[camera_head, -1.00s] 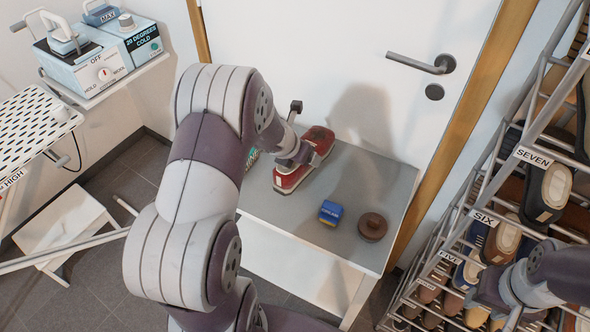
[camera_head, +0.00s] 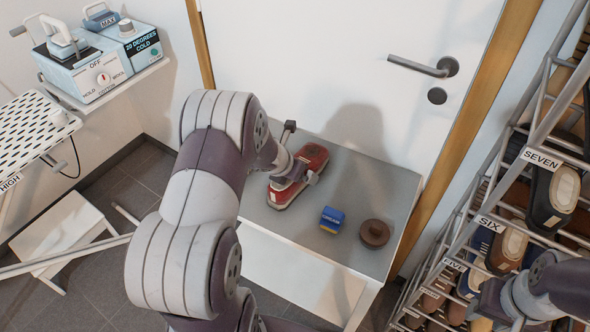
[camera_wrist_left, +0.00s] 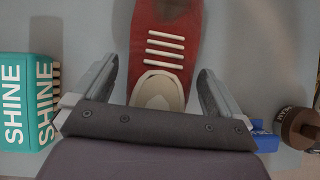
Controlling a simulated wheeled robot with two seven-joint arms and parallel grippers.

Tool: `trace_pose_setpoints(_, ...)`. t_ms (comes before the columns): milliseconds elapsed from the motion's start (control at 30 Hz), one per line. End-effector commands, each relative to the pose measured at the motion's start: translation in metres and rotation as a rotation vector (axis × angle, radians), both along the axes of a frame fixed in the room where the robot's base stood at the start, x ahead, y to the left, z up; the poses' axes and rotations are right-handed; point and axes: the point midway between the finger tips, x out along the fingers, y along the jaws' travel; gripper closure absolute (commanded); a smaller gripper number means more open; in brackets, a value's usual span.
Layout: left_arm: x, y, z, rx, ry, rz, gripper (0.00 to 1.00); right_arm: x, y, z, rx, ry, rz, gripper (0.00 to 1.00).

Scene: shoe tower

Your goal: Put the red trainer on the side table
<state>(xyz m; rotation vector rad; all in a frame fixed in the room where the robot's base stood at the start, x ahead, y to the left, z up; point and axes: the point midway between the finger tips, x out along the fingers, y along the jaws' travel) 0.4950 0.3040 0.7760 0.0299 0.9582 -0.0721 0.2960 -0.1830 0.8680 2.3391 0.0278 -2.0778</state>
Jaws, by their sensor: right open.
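The red trainer (camera_head: 310,160) lies on the grey top of the side table (camera_head: 385,190), near its left part. In the left wrist view the trainer (camera_wrist_left: 165,40) shows pale laces and a cream toe. My left gripper (camera_head: 298,176) is over the trainer's toe; in the wrist view its fingers (camera_wrist_left: 158,92) stand apart on either side of the toe, with small gaps. The arm hides part of the trainer in the head view. My right gripper (camera_head: 492,300) is open and empty at the lower right, by the shoe rack.
A blue tin (camera_head: 331,220) and a round brown tin (camera_head: 374,233) stand on the table right of the trainer. A teal SHINE box (camera_wrist_left: 25,100) is to its left. The shoe rack (camera_head: 480,195) stands at right, a white door (camera_head: 310,60) behind.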

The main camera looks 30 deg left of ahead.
Motion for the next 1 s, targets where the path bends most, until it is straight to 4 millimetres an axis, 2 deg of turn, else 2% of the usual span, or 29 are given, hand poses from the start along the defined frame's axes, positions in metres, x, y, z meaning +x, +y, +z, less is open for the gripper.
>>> trace_pose_setpoints(167,-0.005,0.001,0.012,0.0,-0.002,0.001,0.0,0.0,0.0,0.006,0.0,0.0,0.0,0.57)
trace_pose_setpoints(500,-0.051,0.005,0.081,0.001,-0.002,0.001,0.0,0.0,0.0,0.03,0.0,0.0,0.0,0.57)
trace_pose_setpoints(667,-0.066,0.006,0.098,0.001,0.0,0.001,0.0,0.0,0.0,0.036,0.0,0.0,0.0,0.57)
trace_pose_setpoints(733,-0.069,-0.001,0.102,0.03,0.006,-0.068,0.0,0.0,0.0,0.036,0.0,0.0,0.0,0.57)
trace_pose_setpoints(767,-0.071,-0.009,0.104,0.068,0.013,-0.153,0.0,0.0,0.0,0.036,0.0,0.0,0.0,0.57)
trace_pose_setpoints(867,-0.091,-0.057,0.112,0.309,0.045,-0.715,0.0,0.0,0.0,0.036,0.0,0.0,0.0,0.57)
trace_pose_setpoints(900,-0.105,-0.077,0.115,0.434,0.051,-1.02,0.0,0.0,0.0,0.035,0.0,0.0,0.0,0.57)
trace_pose_setpoints(967,-0.13,-0.101,0.118,0.617,0.044,-1.486,0.0,0.0,0.0,0.035,0.0,0.0,0.0,0.57)
trace_pose_setpoints(1000,-0.146,-0.112,0.12,0.729,0.032,-1.78,0.0,0.0,0.0,0.035,0.0,0.0,0.0,0.57)
